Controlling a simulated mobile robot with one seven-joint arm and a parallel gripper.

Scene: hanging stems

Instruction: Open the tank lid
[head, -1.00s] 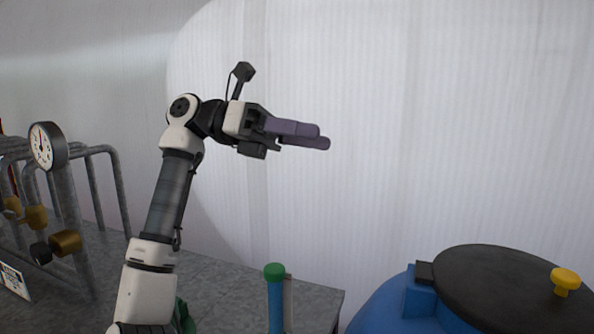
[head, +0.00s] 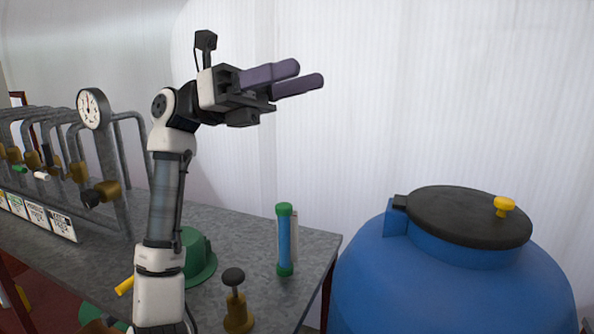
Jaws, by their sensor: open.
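The blue tank (head: 450,290) stands at the lower right in the head view. Its round black lid (head: 450,218) lies flat and closed on top.
A grey metal bench (head: 240,234) holds a blue tube with green caps (head: 284,240), a green hat-like object (head: 198,257) and a brass piece with a black knob (head: 237,303). Pipes with a gauge (head: 94,108) stand at left. The air above the tank is clear.

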